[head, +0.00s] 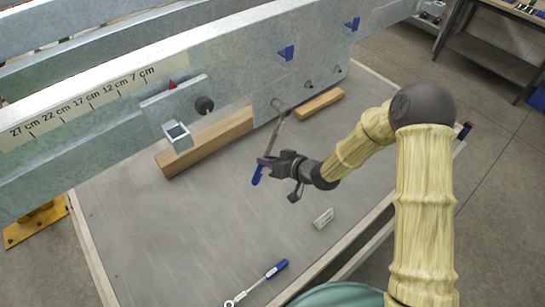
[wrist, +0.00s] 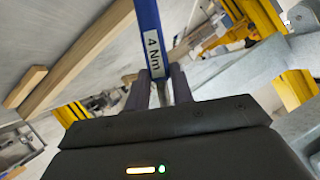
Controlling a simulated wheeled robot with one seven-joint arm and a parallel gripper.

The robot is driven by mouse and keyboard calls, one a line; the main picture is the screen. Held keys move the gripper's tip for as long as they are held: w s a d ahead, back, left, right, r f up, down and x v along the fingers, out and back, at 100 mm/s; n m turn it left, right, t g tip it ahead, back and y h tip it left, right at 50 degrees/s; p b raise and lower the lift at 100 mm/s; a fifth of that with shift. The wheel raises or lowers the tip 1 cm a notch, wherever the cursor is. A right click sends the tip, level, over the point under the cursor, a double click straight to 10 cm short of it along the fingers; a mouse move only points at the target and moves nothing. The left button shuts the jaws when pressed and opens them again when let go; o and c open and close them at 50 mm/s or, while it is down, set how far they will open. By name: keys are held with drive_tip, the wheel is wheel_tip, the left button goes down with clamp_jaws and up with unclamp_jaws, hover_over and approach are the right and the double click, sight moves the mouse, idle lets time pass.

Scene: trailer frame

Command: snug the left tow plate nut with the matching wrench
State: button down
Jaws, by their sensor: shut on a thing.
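My gripper (head: 270,163) is shut on a wrench with a blue handle (head: 258,175). In the wrist view the handle (wrist: 148,22) carries a "4 Nm" label and sits between the fingers (wrist: 160,92). The wrench's shaft (head: 275,132) slants up to the tow plate (head: 262,108) on the frame's side. Its head (head: 281,105) is at the left nut position and covers the nut; I cannot tell whether it is seated. Another nut (head: 308,85) shows to the right on the plate. A second blue-handled wrench (head: 275,270) lies on the table.
The grey table (head: 130,235) has free room at left and centre. A small pale block (head: 323,218) lies near its right edge. Wooden beams (head: 212,143) lie under the frame rail (head: 215,50). Blue clips (head: 286,53) and a knob (head: 204,104) stick out from the rail.

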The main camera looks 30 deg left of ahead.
drive_tip(key=shift+s+r, duration=0.1)
drive_tip(key=shift+s+a+r+m+g+y+p, duration=0.25)
drive_tip(key=shift+s+r+m+p, duration=0.1)
drive_tip(key=shift+s, duration=0.15)
drive_tip(key=shift+s+a+r+m+g+y+p, duration=0.2)
drive_tip(key=shift+s+r+m+p, duration=0.1)
drive_tip(key=shift+s, duration=0.2)
drive_tip(key=shift+s+a+r+m+g+y+p, duration=0.2)
drive_tip(key=shift+s+r+m+p, duration=0.1)
drive_tip(key=shift+s+r, duration=0.15)
drive_tip(key=shift+s+a+r+m+g+y+p, duration=0.15)
drive_tip(key=shift+s+a+r+m+p, duration=0.15)
drive_tip(key=shift+s, duration=0.2)
drive_tip(key=shift+d, duration=0.1)
drive_tip(key=shift+r, duration=0.1)
drive_tip(key=shift+s+a+r+m+g+p, duration=0.2)
drive_tip(key=shift+s+r+m+p, duration=0.1)
drive_tip(key=shift+s+r, duration=0.15)
drive_tip(key=shift+s+a+r+m+g+p, duration=0.15)
drive_tip(key=shift+s+r+m+p, duration=0.15)
drive_tip(key=shift+r, duration=0.2)
